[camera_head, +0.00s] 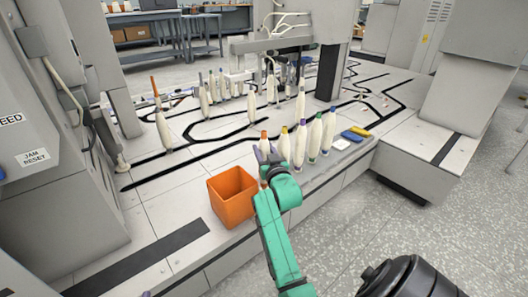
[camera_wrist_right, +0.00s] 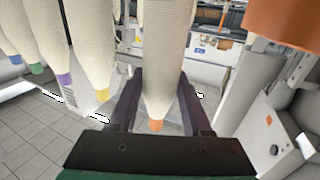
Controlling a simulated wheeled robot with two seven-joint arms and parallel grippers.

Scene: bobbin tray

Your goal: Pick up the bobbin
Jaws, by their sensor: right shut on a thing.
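The bobbin is white with an orange tip (camera_head: 264,135), at the near left end of a row of bobbins on the table. In the head view its lower body is largely hidden by my right gripper (camera_head: 266,155). In the right wrist view the bobbin (camera_wrist_right: 166,45) stands between the two dark fingers (camera_wrist_right: 160,80), its orange tip toward the palm. My right gripper is shut on it. I cannot tell whether its base touches the table. My left gripper is not in view.
Bobbins with yellow (camera_head: 284,147), purple (camera_head: 300,145), green (camera_head: 315,137) and blue tips stand close beside it. An open orange bin (camera_head: 225,205) is at the left. More bobbins stand farther back.

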